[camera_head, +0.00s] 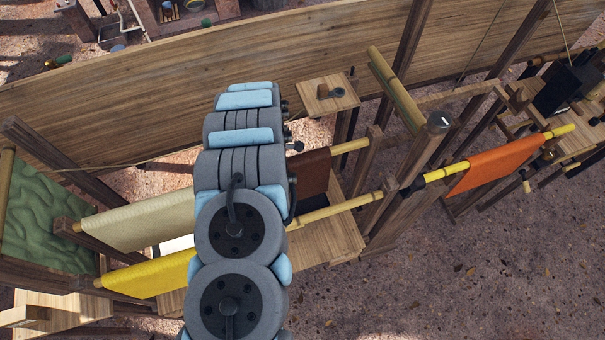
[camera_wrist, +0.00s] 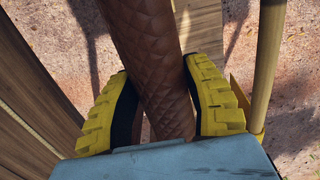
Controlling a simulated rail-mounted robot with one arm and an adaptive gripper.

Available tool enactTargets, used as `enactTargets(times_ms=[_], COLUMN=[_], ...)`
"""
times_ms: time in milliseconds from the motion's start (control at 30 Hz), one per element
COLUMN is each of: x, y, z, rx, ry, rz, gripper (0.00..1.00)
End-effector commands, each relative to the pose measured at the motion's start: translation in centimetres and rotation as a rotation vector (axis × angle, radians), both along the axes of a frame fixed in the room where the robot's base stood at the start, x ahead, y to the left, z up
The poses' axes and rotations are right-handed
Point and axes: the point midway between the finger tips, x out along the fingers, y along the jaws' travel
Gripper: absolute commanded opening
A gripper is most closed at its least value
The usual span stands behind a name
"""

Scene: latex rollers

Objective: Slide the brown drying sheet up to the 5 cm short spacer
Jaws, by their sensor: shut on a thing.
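The brown drying sheet (camera_head: 316,171) hangs on the rear bamboo pole (camera_head: 350,146), and my arm hides much of it in the head view. In the wrist view the quilted brown sheet (camera_wrist: 150,55) runs between the yellow finger pads of my gripper (camera_wrist: 163,100). The gripper is shut on the sheet, with a pad against each side. My arm hides the gripper in the head view. I cannot make out the short spacer for certain in either view.
A cream sheet (camera_head: 140,218) hangs left of the brown one. A yellow sheet (camera_head: 150,277) hangs on the front pole (camera_head: 335,208), and an orange sheet (camera_head: 495,160) farther right. A wooden post (camera_head: 374,142) stands beyond the bare pole right of the brown sheet.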

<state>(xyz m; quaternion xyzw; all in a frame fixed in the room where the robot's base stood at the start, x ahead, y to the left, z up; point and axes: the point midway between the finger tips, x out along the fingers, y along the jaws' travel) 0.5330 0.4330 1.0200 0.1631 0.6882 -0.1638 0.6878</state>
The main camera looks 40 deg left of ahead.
Motion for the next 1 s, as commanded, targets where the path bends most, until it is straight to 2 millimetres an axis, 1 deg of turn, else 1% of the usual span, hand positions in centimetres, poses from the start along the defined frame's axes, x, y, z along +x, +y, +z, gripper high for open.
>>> enactTargets(times_ms=[233,267,300,333,367,733,867,1000], x=[0.0,0.0,0.0,0.0,0.0,0.1,0.2,0.1], y=[-0.1,-0.1,-0.1,-0.1,-0.1,0.0,0.1,-0.1], z=[-0.3,-0.3,-0.3,-0.3,-0.3,0.1,1.0,2.4], rx=[0.001,0.001,0.001,0.001,0.001,0.002,0.004,0.0], ry=[0.0,0.0,0.0,0.0,0.0,-0.001,-0.002,-0.001], rz=[-0.001,-0.001,-0.001,-0.001,-0.001,-0.001,-0.002,-0.001], gripper=[0.11,0.6,0.71,0.8,0.81,0.81,0.81,0.81])
